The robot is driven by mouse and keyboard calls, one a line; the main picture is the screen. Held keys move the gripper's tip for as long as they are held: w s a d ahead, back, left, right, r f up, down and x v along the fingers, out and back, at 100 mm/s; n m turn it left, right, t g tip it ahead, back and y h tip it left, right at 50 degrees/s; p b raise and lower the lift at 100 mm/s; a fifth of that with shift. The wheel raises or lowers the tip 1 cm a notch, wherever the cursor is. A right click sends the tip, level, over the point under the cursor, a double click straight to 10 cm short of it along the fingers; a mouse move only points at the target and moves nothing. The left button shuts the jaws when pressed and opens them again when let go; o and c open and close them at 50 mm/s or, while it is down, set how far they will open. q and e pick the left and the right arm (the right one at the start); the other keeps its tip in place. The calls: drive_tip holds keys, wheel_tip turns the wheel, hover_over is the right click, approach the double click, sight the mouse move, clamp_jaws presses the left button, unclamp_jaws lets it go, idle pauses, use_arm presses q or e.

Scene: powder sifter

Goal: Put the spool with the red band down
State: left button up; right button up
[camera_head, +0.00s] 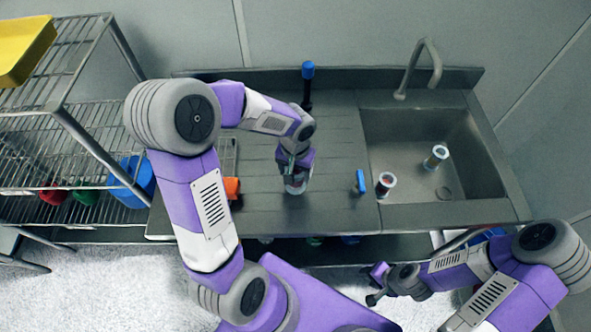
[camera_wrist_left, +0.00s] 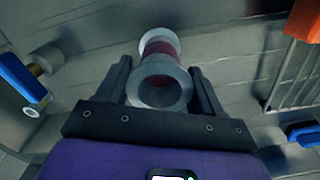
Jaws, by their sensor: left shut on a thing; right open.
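The spool with the red band (camera_wrist_left: 158,82) is pale grey with a red middle. It sits between the fingers of my left gripper (camera_wrist_left: 160,75), with its ring-shaped end facing the wrist camera. In the head view my left gripper (camera_head: 296,172) is shut on the spool (camera_head: 296,187) over the counter left of the sink. The gripper hides most of it there, and I cannot tell whether its base touches the counter. My right gripper (camera_head: 374,283) is open and empty, in front of the counter, low at the right.
A spool (camera_head: 386,184) stands by the sink's left front edge, and another (camera_head: 436,157) is in the sink (camera_head: 470,165). A blue-ended item (camera_head: 360,182) is right of my left gripper, an orange item (camera_head: 232,187) left. A blue-topped post (camera_head: 308,72) stands behind.

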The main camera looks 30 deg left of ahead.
use_arm(q)
drive_tip(key=shift+f, duration=0.15)
drive_tip(key=o, duration=1.2)
drive_tip(key=shift+r, duration=0.25)
wheel_tip(320, 180, up, 12)
drive_tip(key=p, duration=0.2)
